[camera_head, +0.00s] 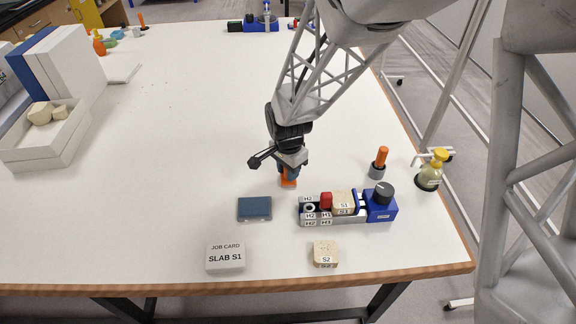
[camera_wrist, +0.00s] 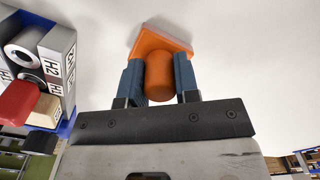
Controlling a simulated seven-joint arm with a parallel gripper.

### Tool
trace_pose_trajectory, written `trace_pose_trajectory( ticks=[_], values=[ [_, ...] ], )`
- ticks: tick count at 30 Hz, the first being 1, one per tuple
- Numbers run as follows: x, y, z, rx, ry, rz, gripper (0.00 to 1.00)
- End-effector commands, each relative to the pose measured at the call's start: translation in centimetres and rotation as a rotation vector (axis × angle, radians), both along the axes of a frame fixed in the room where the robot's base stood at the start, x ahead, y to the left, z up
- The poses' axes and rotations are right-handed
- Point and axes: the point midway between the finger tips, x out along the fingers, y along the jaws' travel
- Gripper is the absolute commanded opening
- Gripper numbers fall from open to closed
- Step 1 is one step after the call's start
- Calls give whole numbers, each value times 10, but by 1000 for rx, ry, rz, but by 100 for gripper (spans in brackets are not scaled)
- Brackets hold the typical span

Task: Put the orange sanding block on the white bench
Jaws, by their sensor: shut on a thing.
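The orange sanding block (camera_head: 289,182) has a flat base and a round knob. My gripper (camera_head: 288,171) is shut on its knob, with one blue finger on each side. In the wrist view the block (camera_wrist: 160,42) sits between the fingertips with its flat base beyond them. The block is over the white bench (camera_head: 180,150), at or close above the top; I cannot tell whether it touches. The fingers and wrist hide part of it in the head view.
A dark blue-grey pad (camera_head: 255,208) lies front-left of the block. A blue vise-like fixture (camera_head: 380,204) holding labelled pieces stands to the right. A job card (camera_head: 226,257), a stone piece S2 (camera_head: 325,252), an orange-handled tool (camera_head: 380,160) and a spray bottle (camera_head: 430,172) are nearby. The bench's left-middle is clear.

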Motion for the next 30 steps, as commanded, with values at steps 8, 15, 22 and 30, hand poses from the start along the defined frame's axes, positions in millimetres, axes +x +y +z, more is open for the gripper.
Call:
trace_pose_trajectory(
  ticks=[8, 15, 22, 30],
  values=[
    [0, 0, -2, 0, 0, 0, 0],
    [0, 0, -2, 0, 0, 0, 55],
    [0, 0, -2, 0, 0, 0, 55],
    [0, 0, 7, 0, -1, 0, 55]
  ],
)
